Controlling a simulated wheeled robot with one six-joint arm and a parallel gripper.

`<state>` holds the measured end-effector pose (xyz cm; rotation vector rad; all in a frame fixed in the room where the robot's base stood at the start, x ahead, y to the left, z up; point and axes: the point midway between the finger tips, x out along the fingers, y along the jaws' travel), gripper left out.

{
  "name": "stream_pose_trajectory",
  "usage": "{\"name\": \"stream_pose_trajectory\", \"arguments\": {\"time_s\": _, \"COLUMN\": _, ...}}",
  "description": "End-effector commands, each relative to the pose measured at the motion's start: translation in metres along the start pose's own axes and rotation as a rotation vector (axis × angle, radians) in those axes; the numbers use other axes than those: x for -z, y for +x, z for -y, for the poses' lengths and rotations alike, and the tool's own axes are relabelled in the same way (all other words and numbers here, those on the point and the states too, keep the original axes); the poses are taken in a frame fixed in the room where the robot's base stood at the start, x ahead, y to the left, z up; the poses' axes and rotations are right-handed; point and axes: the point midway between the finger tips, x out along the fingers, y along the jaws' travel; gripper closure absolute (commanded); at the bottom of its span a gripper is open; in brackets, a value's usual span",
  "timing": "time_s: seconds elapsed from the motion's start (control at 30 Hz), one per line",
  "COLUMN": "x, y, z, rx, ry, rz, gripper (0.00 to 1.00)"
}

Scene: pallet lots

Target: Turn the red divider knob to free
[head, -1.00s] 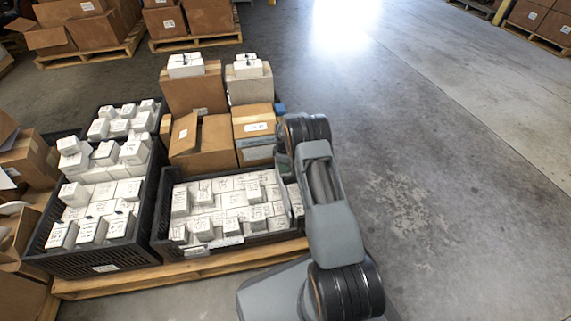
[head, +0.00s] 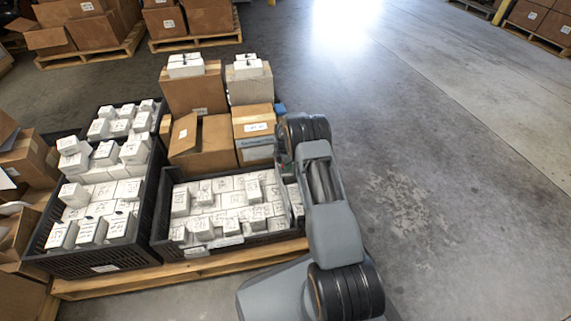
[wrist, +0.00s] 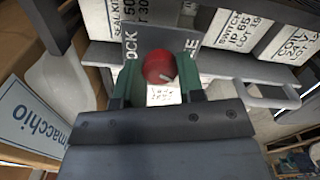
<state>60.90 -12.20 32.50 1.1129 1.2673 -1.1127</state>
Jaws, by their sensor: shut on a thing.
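The red knob (wrist: 158,67) shows in the wrist view on a dark grey plate (wrist: 209,66). A light mark on the knob's face points toward the lower right. White lettering beside the knob reads "OCK" at the left and ends in "E" at the right, partly covered by my fingers. My gripper (wrist: 160,80) has its two green fingers on either side of the knob and is shut on it. In the head view my arm reaches to the right end of the front black crate (head: 247,242); the gripper and knob are hidden there.
White labelled boxes (head: 222,206) fill the front crate. A taller crate of white boxes (head: 92,231) stands at its left, with cardboard boxes (head: 202,142) behind. All sit on a wooden pallet (head: 185,273). The concrete floor at the right is clear.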

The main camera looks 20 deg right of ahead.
Motion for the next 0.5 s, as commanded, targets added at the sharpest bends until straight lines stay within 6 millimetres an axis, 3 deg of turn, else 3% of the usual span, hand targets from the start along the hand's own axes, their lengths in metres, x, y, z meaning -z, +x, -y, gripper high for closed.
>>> {"name": "stream_pose_trajectory", "arguments": {"time_s": 0.5, "x": 0.0006, "y": 0.0004, "z": 0.0010, "rx": 0.004, "ry": -0.079, "rz": -0.002, "gripper": 0.88}}
